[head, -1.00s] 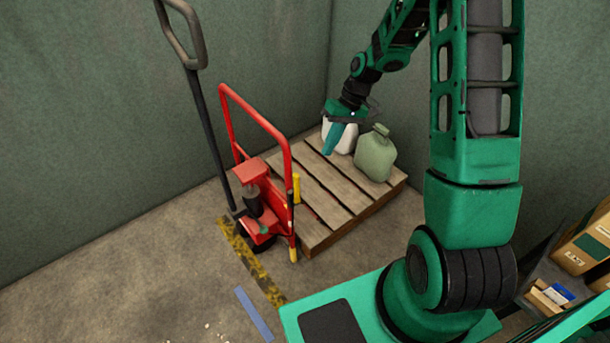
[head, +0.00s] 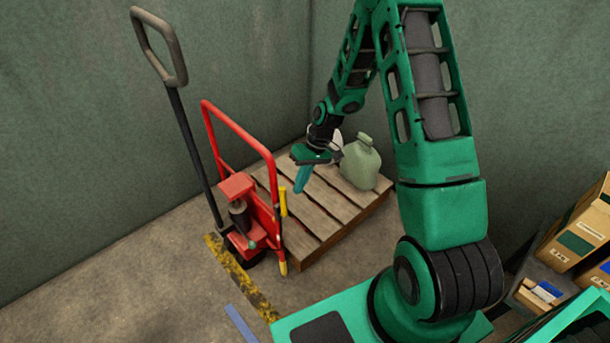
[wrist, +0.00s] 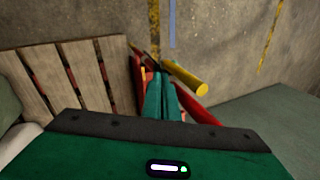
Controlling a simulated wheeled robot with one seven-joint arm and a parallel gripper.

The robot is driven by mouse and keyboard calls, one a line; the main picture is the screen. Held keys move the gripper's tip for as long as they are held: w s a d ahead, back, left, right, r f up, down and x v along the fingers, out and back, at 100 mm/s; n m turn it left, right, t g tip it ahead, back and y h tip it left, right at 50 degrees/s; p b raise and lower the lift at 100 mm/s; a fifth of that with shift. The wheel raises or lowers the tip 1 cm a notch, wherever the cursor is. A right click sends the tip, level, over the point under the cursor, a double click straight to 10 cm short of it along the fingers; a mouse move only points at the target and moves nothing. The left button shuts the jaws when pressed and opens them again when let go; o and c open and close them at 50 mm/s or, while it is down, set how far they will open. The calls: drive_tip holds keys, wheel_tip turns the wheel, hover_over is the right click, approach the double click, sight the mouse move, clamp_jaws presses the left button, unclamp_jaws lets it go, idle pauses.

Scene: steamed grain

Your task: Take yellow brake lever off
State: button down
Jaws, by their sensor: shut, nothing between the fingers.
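The yellow brake lever (head: 283,202) stands upright on the right side of the red pallet truck (head: 237,187). In the wrist view the yellow lever (wrist: 188,78) points up toward the camera, just right of my fingers. My gripper (head: 299,189) is shut and empty, pointing down above the pallet, a little right of the lever. In the wrist view my gripper (wrist: 160,80) has its teal fingers together, and they hide part of the red frame. I cannot tell whether the fingers touch the lever; in the head view a small gap shows.
A wooden pallet (head: 335,205) lies beside the truck. A green canister (head: 361,163) stands on it, and a white container is mostly hidden behind my wrist. The truck's tall dark handle (head: 197,150) leans up left. Cardboard boxes (head: 583,235) are at right.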

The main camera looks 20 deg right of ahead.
sight(283, 202)
drive_tip(key=shift+s+a+r, duration=0.1)
drive_tip(key=shift+s+a, duration=0.05)
drive_tip(key=shift+a, duration=1.2)
drive_tip(key=shift+a, duration=0.1)
